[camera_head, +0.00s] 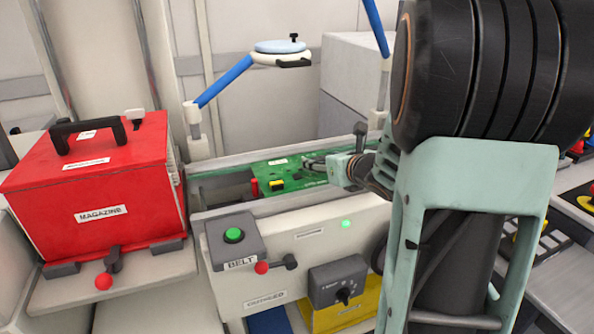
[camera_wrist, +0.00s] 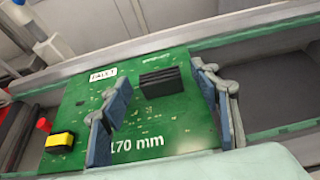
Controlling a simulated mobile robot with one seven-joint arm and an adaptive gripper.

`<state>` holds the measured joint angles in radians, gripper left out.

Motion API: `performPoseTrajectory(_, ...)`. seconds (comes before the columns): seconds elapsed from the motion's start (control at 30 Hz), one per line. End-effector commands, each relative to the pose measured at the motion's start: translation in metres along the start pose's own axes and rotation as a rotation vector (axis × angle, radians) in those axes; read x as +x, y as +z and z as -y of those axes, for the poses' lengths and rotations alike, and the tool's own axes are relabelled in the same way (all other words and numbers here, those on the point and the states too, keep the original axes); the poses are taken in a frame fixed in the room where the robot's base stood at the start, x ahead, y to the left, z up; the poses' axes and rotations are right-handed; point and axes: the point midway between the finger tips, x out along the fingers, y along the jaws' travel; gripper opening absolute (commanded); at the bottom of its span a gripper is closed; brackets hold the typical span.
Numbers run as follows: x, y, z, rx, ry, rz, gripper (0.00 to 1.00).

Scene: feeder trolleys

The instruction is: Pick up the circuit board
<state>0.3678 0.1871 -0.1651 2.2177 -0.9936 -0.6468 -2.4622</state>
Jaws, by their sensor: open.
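The green circuit board (camera_head: 283,179) lies in the channel of the belt unit, partly hidden by my gripper and the near wall. In the wrist view the board (camera_wrist: 172,112) carries a finned black block (camera_wrist: 160,81), a yellow-and-black part (camera_wrist: 60,141), a white label and the print "170 mm". My gripper (camera_head: 322,165) is over the board's right part. In the wrist view its blue-grey fingers (camera_wrist: 163,88) are spread apart, one on each side of the black block. I cannot tell whether the fingertips touch the board.
A red magazine box (camera_head: 130,185) stands at left. A blue-armed magnifier (camera_head: 281,48) rises behind. The channel right of the board (camera_wrist: 275,92) is empty.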

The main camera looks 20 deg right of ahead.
Motion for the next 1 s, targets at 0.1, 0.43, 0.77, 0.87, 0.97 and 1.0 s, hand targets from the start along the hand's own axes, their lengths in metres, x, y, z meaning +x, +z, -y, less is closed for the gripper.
performPoseTrajectory(0.1, 0.0002, 0.0004, 0.0001, 0.0, 0.0, 0.001, 0.56)
performPoseTrajectory(0.43, -0.0003, 0.0004, 0.0003, 0.0, -0.001, 0.001, 0.29)
performPoseTrajectory(0.77, -0.0005, 0.002, 0.0005, 0.0, -0.001, 0.004, 0.0)
performPoseTrajectory(0.87, -0.0005, 0.002, 0.0005, 0.0, -0.001, 0.004, 0.0)
performPoseTrajectory(0.97, -0.0006, 0.0028, 0.0004, 0.0, -0.001, 0.004, 0.0)
performPoseTrajectory(1.0, -0.0005, 0.0038, 0.0002, 0.0, 0.0, 0.004, 0.0)
